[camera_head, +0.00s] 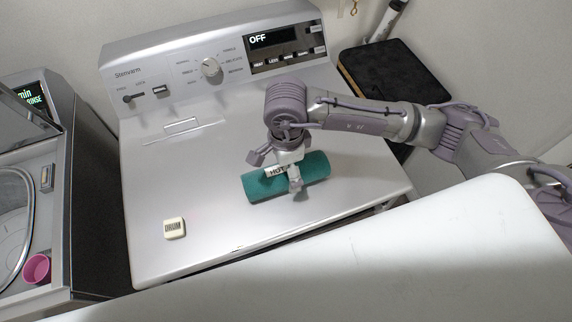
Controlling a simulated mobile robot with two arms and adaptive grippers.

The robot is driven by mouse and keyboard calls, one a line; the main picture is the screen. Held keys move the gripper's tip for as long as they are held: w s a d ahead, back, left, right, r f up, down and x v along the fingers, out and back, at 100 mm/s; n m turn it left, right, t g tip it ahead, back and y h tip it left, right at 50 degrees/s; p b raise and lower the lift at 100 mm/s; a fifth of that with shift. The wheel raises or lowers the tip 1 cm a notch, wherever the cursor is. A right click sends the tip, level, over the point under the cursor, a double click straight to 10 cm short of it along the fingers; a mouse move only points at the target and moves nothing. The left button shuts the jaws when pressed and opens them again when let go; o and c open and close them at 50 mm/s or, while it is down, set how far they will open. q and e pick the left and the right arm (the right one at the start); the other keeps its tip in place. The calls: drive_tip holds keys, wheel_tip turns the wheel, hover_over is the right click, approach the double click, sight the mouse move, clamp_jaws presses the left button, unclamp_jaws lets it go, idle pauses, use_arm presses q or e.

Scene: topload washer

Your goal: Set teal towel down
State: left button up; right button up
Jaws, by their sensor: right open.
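A rolled teal towel (317,166) lies on the grey top of a machine (150,235) with a control panel. My right gripper (275,172) comes down from above over the middle of the towel. Its fingers are spread apart, one to the left of the towel's far side and one over its front. The gripper hides the middle part of the towel. I cannot tell whether a finger touches it. My left gripper is not in view.
A small white box (174,228) stands at the front left of the machine's top. A topload washer (35,190) with its lid up and a pink cup (37,269) stands at the left. The top's left side is mostly clear.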

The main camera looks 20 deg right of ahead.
drive_tip(key=shift+r, duration=0.25)
wheel_tip(320, 180, up, 12)
drive_tip(key=b, duration=0.3)
drive_tip(key=shift+b, duration=0.3)
drive_tip(key=shift+f, duration=0.15)
